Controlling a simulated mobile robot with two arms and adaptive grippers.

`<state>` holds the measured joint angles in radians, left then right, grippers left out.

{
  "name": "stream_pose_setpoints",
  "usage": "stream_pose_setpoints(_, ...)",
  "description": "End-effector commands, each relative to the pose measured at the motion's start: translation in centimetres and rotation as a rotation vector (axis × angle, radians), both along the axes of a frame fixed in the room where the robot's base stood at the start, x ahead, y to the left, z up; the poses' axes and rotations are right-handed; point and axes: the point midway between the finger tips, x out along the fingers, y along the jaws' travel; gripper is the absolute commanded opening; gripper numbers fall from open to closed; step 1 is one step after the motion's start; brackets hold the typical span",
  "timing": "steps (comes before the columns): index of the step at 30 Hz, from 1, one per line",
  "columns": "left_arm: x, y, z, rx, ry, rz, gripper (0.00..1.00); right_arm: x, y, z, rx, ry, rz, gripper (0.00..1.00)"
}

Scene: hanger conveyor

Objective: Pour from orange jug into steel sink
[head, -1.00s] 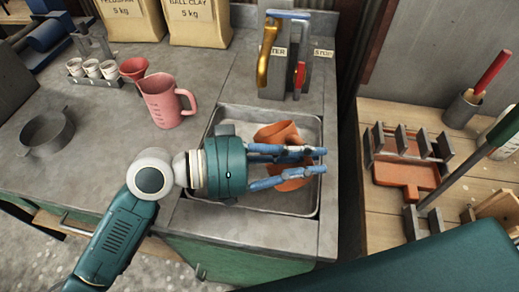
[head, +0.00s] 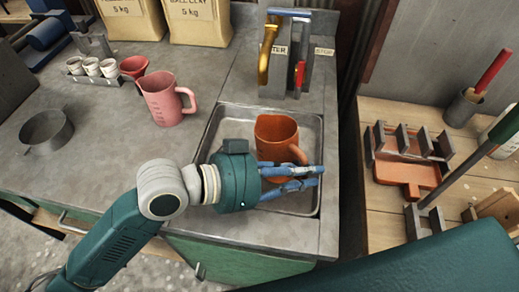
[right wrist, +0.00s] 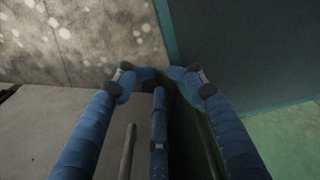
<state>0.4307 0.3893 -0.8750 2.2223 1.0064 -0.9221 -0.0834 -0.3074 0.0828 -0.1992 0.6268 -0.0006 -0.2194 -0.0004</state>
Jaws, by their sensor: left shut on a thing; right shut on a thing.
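The orange jug (head: 275,135) is above the steel sink (head: 215,120) in the head view. It looks near upright, with its open mouth facing up and its handle to the lower right. My left gripper (head: 312,176) is shut on the jug, with its fingers at the handle and lower side, partly hiding both. Whether the jug touches the sink floor, I cannot tell. My right gripper (right wrist: 160,75) shows only in the right wrist view. Its fingers are close together on something I cannot make out.
A pink jug (head: 165,100), a metal pan (head: 47,131) and several white cups (head: 92,68) stand left on the counter. A wooden bench (head: 375,200) with racks is at right.

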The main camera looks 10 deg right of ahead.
Motion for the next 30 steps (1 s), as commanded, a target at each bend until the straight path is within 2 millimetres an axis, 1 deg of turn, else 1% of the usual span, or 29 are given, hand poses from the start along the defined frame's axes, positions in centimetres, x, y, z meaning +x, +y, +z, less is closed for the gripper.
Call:
stream_pose_setpoints(1,0.1,0.1,-0.9,0.017,-0.043,0.000,0.00,0.1,0.0,-0.5,0.001,-0.003,-0.002,0.26)
stream_pose_setpoints(6,0.6,0.2,-2.3,0.062,-0.150,0.000,0.00,0.4,-0.1,-0.7,0.001,-0.010,-0.004,0.26)
stream_pose_setpoints(15,0.7,0.2,-2.4,0.071,-0.173,0.001,0.00,0.8,-0.3,-0.7,-0.003,-0.006,-0.005,0.26)
stream_pose_setpoints(20,0.7,0.2,-2.0,0.070,-0.172,0.001,0.00,0.9,-0.3,-0.2,-0.003,-0.006,-0.005,0.26)
stream_pose_setpoints(30,0.7,0.2,0.4,0.071,-0.171,0.001,0.00,-0.1,1.1,2.5,0.011,0.008,0.002,0.26)
